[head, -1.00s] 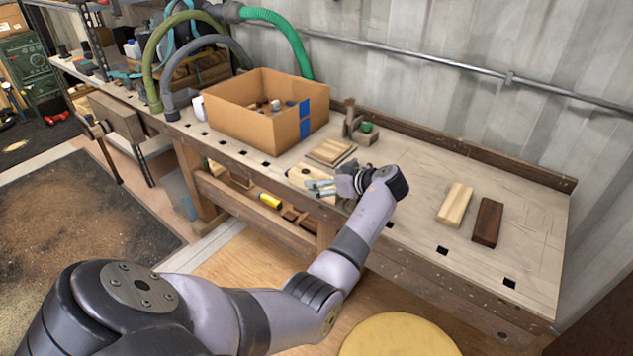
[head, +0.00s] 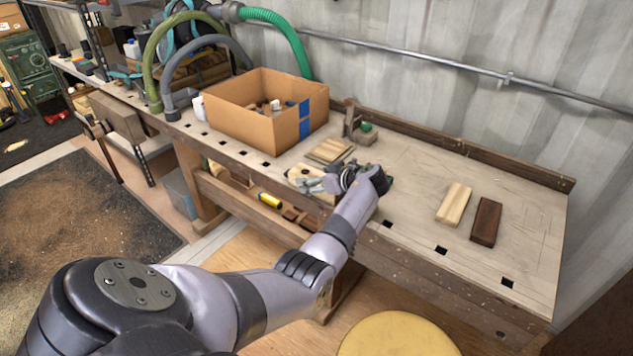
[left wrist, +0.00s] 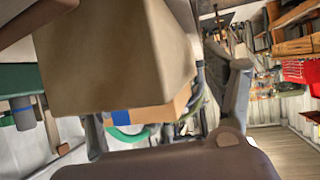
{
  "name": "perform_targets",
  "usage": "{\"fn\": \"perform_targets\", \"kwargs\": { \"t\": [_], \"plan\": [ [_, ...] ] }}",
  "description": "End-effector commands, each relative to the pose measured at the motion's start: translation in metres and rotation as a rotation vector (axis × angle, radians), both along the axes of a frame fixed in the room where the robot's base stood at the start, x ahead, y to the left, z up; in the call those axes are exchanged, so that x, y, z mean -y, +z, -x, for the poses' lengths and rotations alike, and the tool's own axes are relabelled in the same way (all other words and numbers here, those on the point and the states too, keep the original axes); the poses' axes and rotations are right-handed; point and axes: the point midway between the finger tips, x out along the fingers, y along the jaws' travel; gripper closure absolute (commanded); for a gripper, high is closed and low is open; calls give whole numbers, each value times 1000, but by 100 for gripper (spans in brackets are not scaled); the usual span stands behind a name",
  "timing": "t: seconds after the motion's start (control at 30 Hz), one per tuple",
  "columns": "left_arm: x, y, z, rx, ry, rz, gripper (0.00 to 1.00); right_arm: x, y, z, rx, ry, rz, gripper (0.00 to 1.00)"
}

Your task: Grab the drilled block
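A pale wooden block with a dark hole (head: 299,172), which looks like the drilled block, lies near the front edge of the workbench, in front of the cardboard box. My left gripper (head: 312,184) reaches in from the right at its near side, low over the bench. Its fingers look apart, close to the block; whether they touch it I cannot tell. In the left wrist view a large tan face (left wrist: 115,55) fills the upper left, very close; I cannot tell for sure what it is. My right gripper is in neither view.
The cardboard box (head: 237,125) with blue tape holds small items. A slatted wood piece (head: 331,150) and a wooden holder with a green part (head: 360,130) stand behind the gripper. A pale block (head: 454,203) and a dark block (head: 486,221) lie right. A yellow round top (head: 398,336) is below.

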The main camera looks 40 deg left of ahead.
Motion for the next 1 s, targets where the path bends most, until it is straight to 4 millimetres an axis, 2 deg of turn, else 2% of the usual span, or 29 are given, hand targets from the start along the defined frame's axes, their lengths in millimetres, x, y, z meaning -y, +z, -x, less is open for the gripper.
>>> {"fn": "perform_targets", "kwargs": {
  "t": [0.07, 0.9, 1.0],
  "plan": [
    [0, 0, 0, 0, 0, 0, 32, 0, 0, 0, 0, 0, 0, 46],
    [0, -1, 0, -2, -1, 1, 88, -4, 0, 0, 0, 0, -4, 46],
    [0, -1, 0, -2, -1, 1, 89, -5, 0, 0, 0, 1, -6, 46]
  ]
}}
